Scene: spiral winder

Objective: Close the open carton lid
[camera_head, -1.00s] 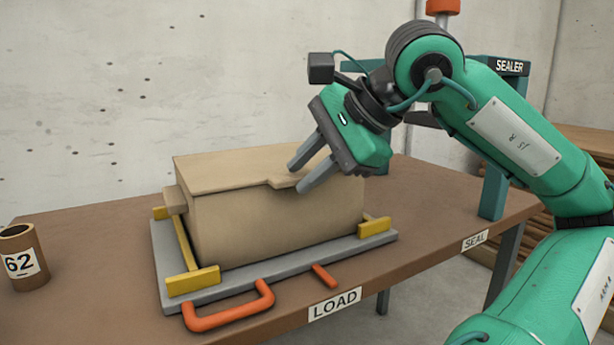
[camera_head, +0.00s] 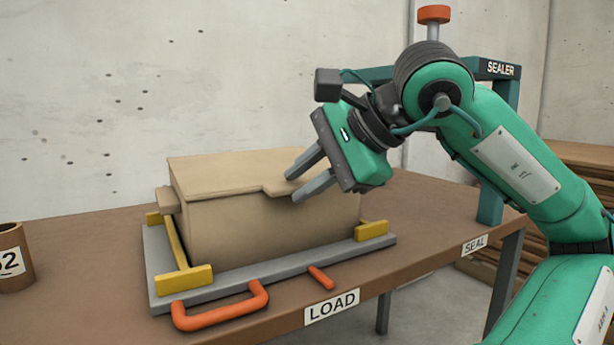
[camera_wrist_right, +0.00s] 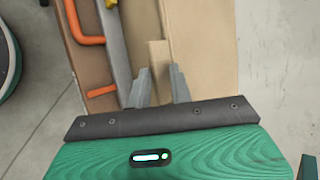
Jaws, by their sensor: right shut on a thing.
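The tan carton (camera_head: 260,228) sits on a grey tray on the brown table. Its lid (camera_head: 225,173) lies over the top, almost level; any thin gap under it is too small to tell. A tab sticks out at the lid's front edge. My right gripper (camera_head: 294,186) is shut on this tab, one finger above and one in front. In the right wrist view the tab (camera_wrist_right: 157,55) lies between the two fingers (camera_wrist_right: 160,88). A small side flap (camera_head: 169,200) juts from the carton's left end. My left gripper is not in view.
The tray (camera_head: 240,279) has yellow corner stops and an orange handle (camera_head: 222,307). A brown cup (camera_head: 14,265) stands at the left. The teal sealer frame (camera_head: 492,185) stands at the right behind my arm.

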